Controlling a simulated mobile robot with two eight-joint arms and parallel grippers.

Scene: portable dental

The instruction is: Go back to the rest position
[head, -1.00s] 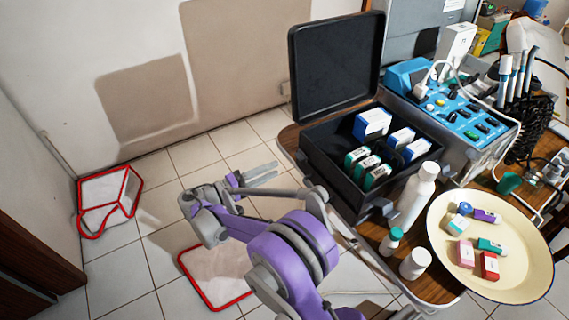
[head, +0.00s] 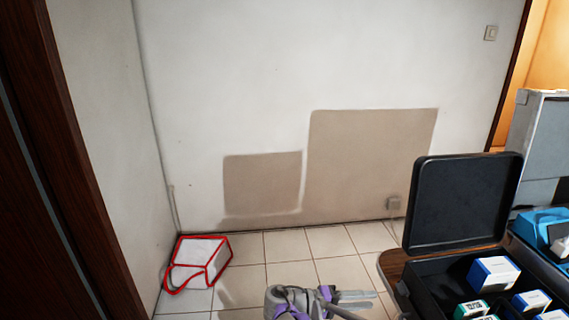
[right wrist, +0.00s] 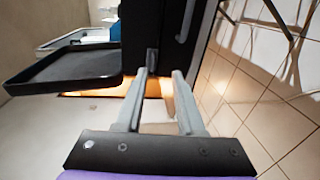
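My right gripper (head: 358,298) shows at the bottom of the head view, grey fingers pointing right, over the tiled floor and left of the table. In the right wrist view, its two fingers (right wrist: 162,76) are apart with nothing held between them. The dark side of the black case lies just beyond the fingertips there; I cannot tell the exact gap. Most of the purple right arm is below the head view. My left gripper is in neither view.
The open black case (head: 428,287) stands on the wooden table (head: 394,265) at lower right, with several small boxes inside and its lid (head: 463,200) raised. A blue device (head: 541,228) is behind it. A red-edged white bag (head: 197,262) sits on the floor at left. Tiles (head: 290,246) between are clear.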

